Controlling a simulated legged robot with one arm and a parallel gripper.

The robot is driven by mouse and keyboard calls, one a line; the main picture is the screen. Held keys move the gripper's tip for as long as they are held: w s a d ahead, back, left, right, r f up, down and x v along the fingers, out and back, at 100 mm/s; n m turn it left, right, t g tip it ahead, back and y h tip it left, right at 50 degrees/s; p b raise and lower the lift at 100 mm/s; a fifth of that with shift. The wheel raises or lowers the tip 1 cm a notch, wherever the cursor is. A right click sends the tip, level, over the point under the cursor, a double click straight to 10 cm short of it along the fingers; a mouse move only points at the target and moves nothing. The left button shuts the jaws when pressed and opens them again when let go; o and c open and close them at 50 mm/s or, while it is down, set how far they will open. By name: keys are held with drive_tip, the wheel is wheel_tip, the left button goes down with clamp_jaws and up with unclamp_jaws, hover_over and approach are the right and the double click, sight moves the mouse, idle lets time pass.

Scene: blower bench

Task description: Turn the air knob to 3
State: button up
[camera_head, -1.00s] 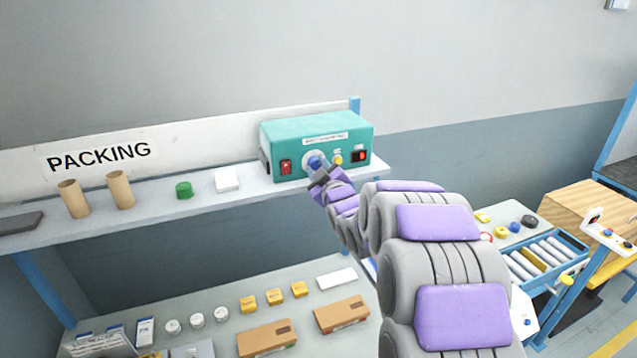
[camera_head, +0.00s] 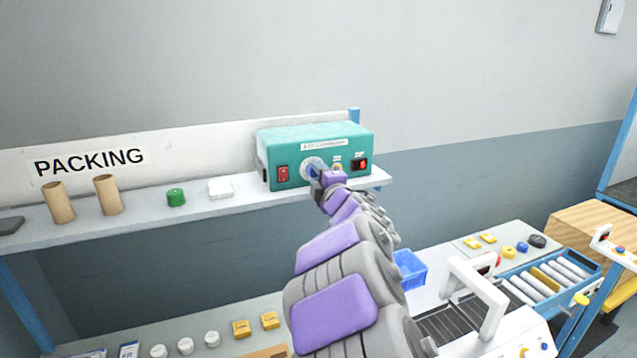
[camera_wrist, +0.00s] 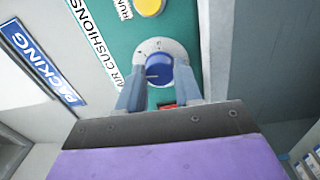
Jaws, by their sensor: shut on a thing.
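The teal air cushion box (camera_head: 285,141) stands on the shelf in the head view, its front facing me. Its blue air knob (camera_wrist: 160,70) sits on a pale round dial (camera_wrist: 160,46) in the wrist view. The dial also shows in the head view (camera_head: 309,166). My gripper (camera_wrist: 160,92) is shut on the knob, with one finger on each side of it. In the head view my gripper (camera_head: 318,174) is at the box front and hides most of the knob. The dial's numbers are too small to read.
A red switch (camera_head: 283,174) is left of the knob and another red switch (camera_head: 359,163) is right. A yellow button (camera_wrist: 149,6) is near the dial.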

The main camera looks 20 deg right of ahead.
drive_tip(key=shift+f+n, duration=0.3)
drive_tip(key=shift+n, duration=0.3)
drive_tip(key=shift+b, duration=0.3)
drive_tip(key=o, duration=0.8)
drive_tip(key=shift+o, duration=1.2)
drive_tip(key=shift+a, duration=0.1)
drive_tip(key=shift+r, duration=0.2)
drive_tip(key=s, duration=1.7)
drive_tip(key=shift+s+d+f, duration=0.15)
drive_tip(key=shift+d+f, duration=0.15)
drive_tip(key=shift+f, duration=0.15)
